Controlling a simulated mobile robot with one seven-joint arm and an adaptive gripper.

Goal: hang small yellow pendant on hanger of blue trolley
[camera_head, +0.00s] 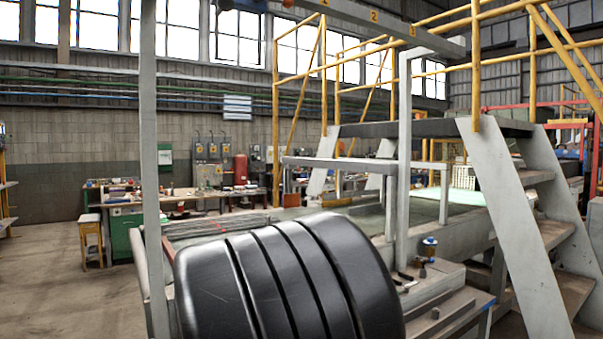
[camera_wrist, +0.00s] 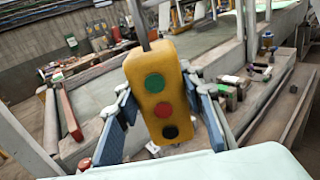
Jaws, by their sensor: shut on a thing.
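The small yellow pendant (camera_wrist: 155,65) has a green, a red and a black button on its face. In the wrist view it sits between the two fingers of my gripper (camera_wrist: 160,108), with blue pads on either side. The gripper is shut on it. The pendant hangs slightly tilted, and a grey rod or cable rises from its top out of the picture. Neither the gripper nor the pendant shows in the head view.
A grey overhead beam (camera_head: 375,20) bears yellow numbers 1, 2 and 3. A large black ribbed cylinder (camera_head: 285,280) blocks the lower middle. Steps (camera_head: 515,200) with yellow rails stand at the right.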

